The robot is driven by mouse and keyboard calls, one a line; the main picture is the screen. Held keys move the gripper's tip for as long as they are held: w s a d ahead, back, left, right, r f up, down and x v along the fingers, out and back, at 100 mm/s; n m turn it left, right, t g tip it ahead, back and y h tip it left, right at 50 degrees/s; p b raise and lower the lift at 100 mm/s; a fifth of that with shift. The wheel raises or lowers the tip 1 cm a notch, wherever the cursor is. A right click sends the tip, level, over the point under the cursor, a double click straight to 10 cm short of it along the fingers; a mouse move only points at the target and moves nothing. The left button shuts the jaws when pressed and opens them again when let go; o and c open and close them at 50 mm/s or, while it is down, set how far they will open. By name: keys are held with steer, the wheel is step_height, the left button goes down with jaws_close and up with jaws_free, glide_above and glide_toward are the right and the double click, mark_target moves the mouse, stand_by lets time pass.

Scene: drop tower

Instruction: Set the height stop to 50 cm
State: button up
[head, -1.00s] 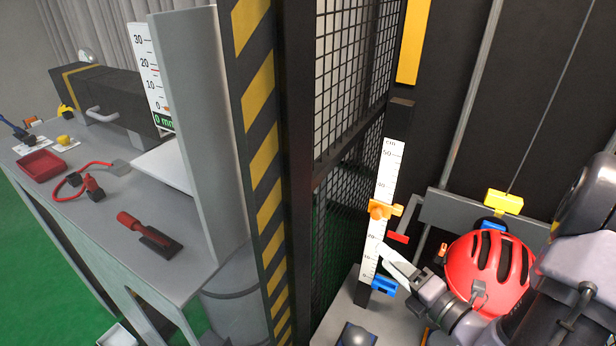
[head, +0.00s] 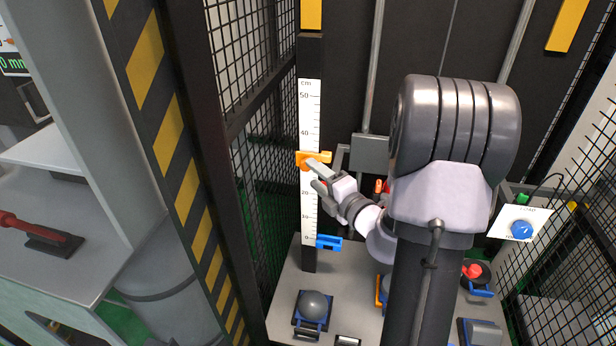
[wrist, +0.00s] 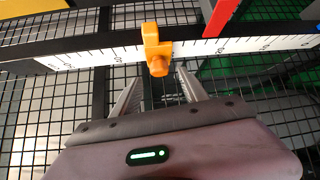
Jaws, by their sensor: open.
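The orange height stop (head: 307,160) sits on the upright white cm scale (head: 310,110), near the 30 mark, between the 20 and 40 labels. The 50 mark is near the top of the scale. My gripper (head: 316,176) is open just below and in front of the stop in the head view. In the wrist view, the stop (wrist: 157,52) lies ahead of and between the fingertips of my gripper (wrist: 157,86). Its knob faces me; I see no finger touching it.
A blue piece (head: 328,242) is at the scale's foot, near 0. A red piece (wrist: 221,17) is behind the scale. Mesh cage walls (head: 250,70) and a striped post (head: 170,150) stand left. A blue knob (head: 522,229) is at right. A grey dome (head: 313,303) stands in front.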

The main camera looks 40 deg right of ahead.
mark_target(306, 168)
steer(key=w, duration=0.4)
steer(key=shift+f+b, duration=0.15)
steer(key=shift+b, duration=0.15)
steer(key=shift+d, duration=0.1)
steer(key=shift+c, duration=0.2)
jaws_close()
stand_by(0.9)
